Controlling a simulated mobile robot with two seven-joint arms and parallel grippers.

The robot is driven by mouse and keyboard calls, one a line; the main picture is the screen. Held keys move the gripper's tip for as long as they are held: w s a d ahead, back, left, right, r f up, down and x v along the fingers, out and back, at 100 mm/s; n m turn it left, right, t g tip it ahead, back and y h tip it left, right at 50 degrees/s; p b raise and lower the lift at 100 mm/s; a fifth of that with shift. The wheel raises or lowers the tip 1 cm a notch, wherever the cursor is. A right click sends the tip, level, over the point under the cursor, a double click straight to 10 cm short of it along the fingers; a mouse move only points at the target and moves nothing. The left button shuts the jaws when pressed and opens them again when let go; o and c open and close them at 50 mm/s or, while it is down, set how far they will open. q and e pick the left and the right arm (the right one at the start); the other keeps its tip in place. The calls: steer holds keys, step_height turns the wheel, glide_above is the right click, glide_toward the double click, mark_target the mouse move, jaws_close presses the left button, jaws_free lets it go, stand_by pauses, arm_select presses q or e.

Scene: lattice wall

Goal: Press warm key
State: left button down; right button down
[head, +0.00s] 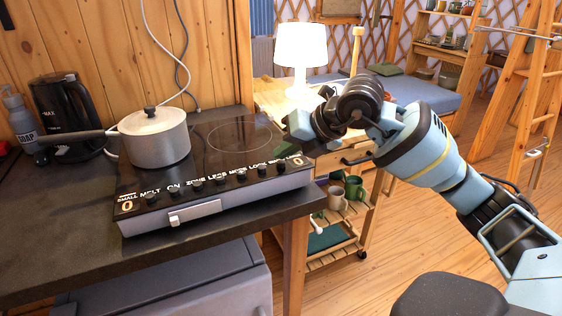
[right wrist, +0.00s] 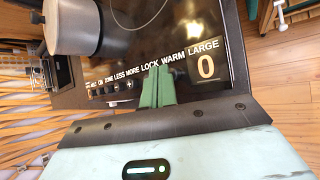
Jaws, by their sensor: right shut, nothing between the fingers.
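The black cooktop (head: 240,135) has a front strip with a row of small dark keys and white labels. The warm key (head: 281,164) is near the right end of the row, between the lock key (head: 262,169) and the large-zone display. My right gripper (head: 300,128) is near the cooktop's right end. In the right wrist view, the green fingers of my right gripper (right wrist: 158,72) are together and empty, in front of the LOCK and WARM labels. They cover part of the key row there. I cannot tell whether they touch the strip. My left gripper is out of view.
A lidded pot (head: 155,138) stands on the cooktop's left side, its handle pointing left. A black kettle (head: 65,110) and a soap bottle (head: 18,118) stand further left on the dark counter (head: 50,225). A lit lamp (head: 300,50) stands behind. A cart with mugs (head: 353,188) is at the right.

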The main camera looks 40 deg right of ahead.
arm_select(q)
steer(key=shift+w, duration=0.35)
arm_select(e)
steer(key=shift+f, duration=0.25)
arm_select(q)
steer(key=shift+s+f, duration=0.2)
arm_select(e)
steer(key=shift+f, duration=0.2)
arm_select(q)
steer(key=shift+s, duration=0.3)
arm_select(e)
steer(key=shift+r, duration=0.1)
steer(key=shift+r+p, duration=0.35)
steer(key=shift+r, duration=0.4)
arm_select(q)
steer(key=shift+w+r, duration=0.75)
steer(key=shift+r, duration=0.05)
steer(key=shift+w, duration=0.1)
arm_select(e)
steer(key=shift+r, duration=0.1)
